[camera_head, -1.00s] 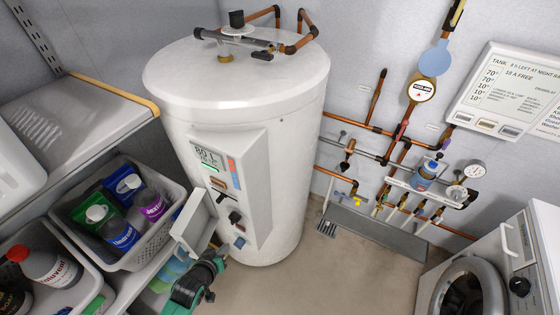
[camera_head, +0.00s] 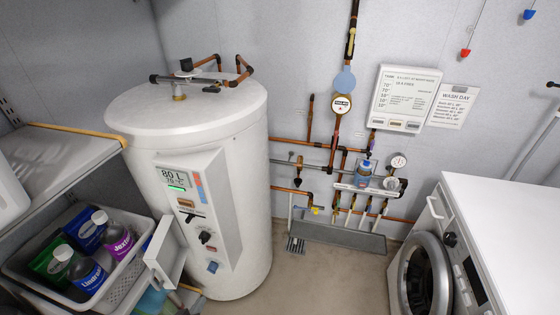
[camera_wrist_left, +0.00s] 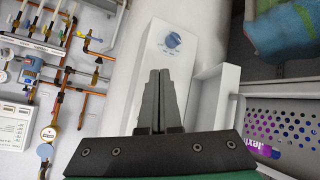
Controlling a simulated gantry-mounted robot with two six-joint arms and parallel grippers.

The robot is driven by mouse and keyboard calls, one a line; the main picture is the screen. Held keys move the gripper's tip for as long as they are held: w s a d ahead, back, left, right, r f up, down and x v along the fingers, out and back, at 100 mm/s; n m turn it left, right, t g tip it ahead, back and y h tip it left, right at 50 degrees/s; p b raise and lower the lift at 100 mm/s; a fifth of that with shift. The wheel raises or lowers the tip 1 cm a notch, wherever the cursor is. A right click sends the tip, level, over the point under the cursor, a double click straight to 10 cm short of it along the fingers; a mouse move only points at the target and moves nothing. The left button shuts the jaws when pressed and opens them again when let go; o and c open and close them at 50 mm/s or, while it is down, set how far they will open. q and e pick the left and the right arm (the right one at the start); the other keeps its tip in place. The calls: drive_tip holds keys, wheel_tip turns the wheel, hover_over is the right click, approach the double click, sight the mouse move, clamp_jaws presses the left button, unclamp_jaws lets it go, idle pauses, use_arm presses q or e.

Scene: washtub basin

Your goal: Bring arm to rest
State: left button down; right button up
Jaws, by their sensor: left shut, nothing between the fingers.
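My left gripper (camera_wrist_left: 158,100) shows in the left wrist view with its two dark fingers together and nothing between them. It is in front of the heater's white control panel, with a blue knob (camera_wrist_left: 172,40) beyond the fingertips. I cannot tell the gap to the panel. In the head view, the left gripper is mostly below the lower edge and cannot be made out clearly. The white water heater (camera_head: 222,240) stands at the left, with a control panel (camera_head: 218,205) and an open white flap (camera_head: 163,255) on its side. My right gripper is not in view.
A grey basket (camera_head: 95,295) of bottles is on the shelf at the lower left. Copper pipes and a gauge (camera_head: 341,104) are on the back wall. A washing machine (camera_head: 500,220) is at the right.

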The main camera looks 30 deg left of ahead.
use_arm(q)
drive_tip(key=w+d+r+m+t, duration=0.15)
drive_tip(key=w+r+t, duration=0.35)
drive_tip(key=w+r, duration=0.95)
drive_tip(key=w+d+r+m+t+h, duration=0.15)
drive_tip(key=d+r, duration=0.25)
drive_tip(key=r, duration=0.7)
drive_tip(key=w+d+r+t, duration=0.3)
drive_tip(key=r, duration=0.8)
drive_tip(key=s+d+r+m+t+h, duration=0.1)
drive_tip(key=s+d+r+t, duration=0.2)
drive_tip(key=r, duration=0.7)
drive_tip(key=s+d+r+m+t+h, duration=0.15)
drive_tip(key=d+r, duration=0.25)
drive_tip(key=r, duration=0.6)
drive_tip(key=s+d+r+m+t+h, duration=0.25)
drive_tip(key=s+r+m+t, duration=0.2)
drive_tip(key=s+r, duration=0.8)
wheel_tip(320, 180, up, 31)
drive_tip(key=w+d+p, duration=0.1)
drive_tip(key=p, duration=2.9)
drive_tip(key=shift+w+m+p, duration=0.3)
drive_tip(key=shift+w, duration=0.05)
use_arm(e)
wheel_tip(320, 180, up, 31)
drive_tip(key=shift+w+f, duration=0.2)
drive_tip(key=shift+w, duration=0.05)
